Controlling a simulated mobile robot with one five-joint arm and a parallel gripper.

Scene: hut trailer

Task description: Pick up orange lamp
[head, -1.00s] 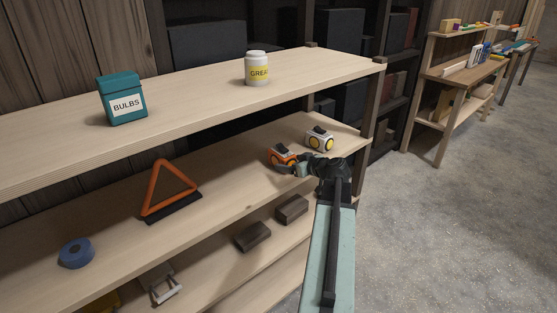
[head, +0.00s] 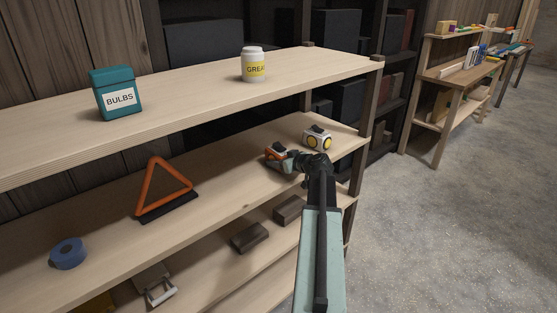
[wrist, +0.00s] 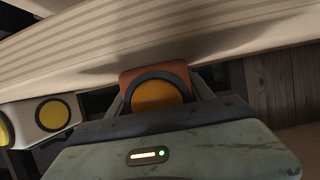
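The orange lamp (head: 273,153), a small box with a round amber lens, is on the middle shelf board near its right end. My gripper (head: 285,160) reaches it from the right front and covers part of it. In the wrist view the orange lamp (wrist: 158,91) sits between the two fingers of my gripper (wrist: 160,95), which lie against its sides, so it looks shut on the lamp. A shadow falls on the board beside the lamp; whether it is clear of the board I cannot tell.
A white lamp (head: 317,137) with yellow lenses stands close behind the orange one. The upper board (head: 180,90) overhangs, holding a teal bulbs box (head: 117,94) and a grease jar (head: 254,65). An orange triangle (head: 164,187) stands left. The floor (head: 440,230) at right is clear.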

